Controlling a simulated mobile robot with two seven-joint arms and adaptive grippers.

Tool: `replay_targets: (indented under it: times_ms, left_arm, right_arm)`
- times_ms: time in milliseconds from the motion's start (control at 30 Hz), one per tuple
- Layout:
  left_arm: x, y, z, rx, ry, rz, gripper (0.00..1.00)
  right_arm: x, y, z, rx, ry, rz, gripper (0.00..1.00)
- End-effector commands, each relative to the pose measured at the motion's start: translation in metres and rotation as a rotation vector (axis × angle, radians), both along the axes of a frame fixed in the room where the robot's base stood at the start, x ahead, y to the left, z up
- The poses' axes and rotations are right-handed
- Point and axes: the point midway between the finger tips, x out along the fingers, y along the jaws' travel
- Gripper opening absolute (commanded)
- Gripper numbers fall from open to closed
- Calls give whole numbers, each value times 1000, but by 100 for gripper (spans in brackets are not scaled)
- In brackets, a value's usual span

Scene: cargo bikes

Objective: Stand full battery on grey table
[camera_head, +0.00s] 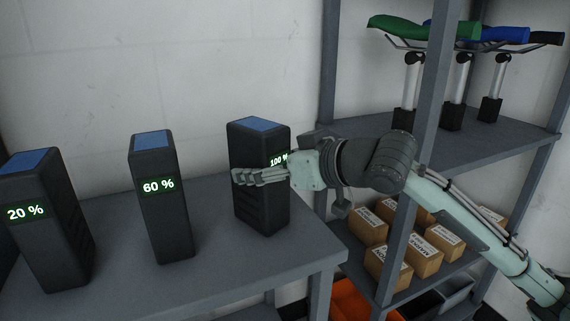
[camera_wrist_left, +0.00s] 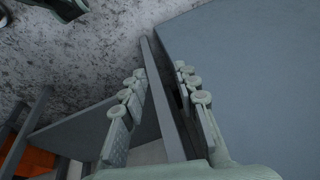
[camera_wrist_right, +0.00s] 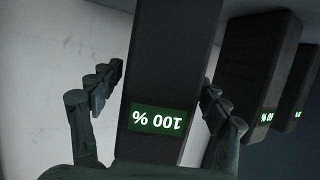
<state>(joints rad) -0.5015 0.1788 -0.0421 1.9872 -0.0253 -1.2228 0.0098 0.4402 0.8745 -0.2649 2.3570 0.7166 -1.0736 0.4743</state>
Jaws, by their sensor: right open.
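The full battery (camera_head: 257,205), black with a blue top and a "100 %" display, stands upright at the right end of the grey table (camera_head: 190,270). My right gripper (camera_head: 262,177) is open at the battery's upper half, level with its display. In the right wrist view the battery (camera_wrist_right: 165,85) stands between the spread fingers of my right gripper (camera_wrist_right: 158,90), with gaps showing on both sides. My left gripper (camera_wrist_left: 158,90) is open and empty in the left wrist view, with a grey table surface (camera_wrist_left: 250,60) beside it. It is not in the head view.
A "60 %" battery (camera_head: 162,215) and a "20 %" battery (camera_head: 50,235) stand upright to the left. A grey shelf unit (camera_head: 430,120) on the right holds bike saddles (camera_head: 405,27) and cardboard boxes (camera_head: 388,268). An orange bin (camera_head: 355,300) is below.

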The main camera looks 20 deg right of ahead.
Motion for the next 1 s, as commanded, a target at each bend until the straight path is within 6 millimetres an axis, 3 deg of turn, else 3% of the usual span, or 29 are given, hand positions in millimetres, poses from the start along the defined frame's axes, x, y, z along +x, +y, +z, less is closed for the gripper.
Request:
replay_targets:
  times_ms: [233,367,700,1000]
  left_arm:
    - [1,-1,7,2,-6,1,30]
    - [20,-15,19,-16,-93,-26,30]
    - [66,-54,74,-76,-356,-97,30]
    - [91,-88,136,-138,-594,-154,30]
  right_arm:
    - [-42,-20,14,-9,0,-1,76]
    - [-43,-20,15,-2,-4,0,76]
    - [-51,-25,19,-1,-4,0,76]
    - [-61,-29,22,-3,-2,-1,76]
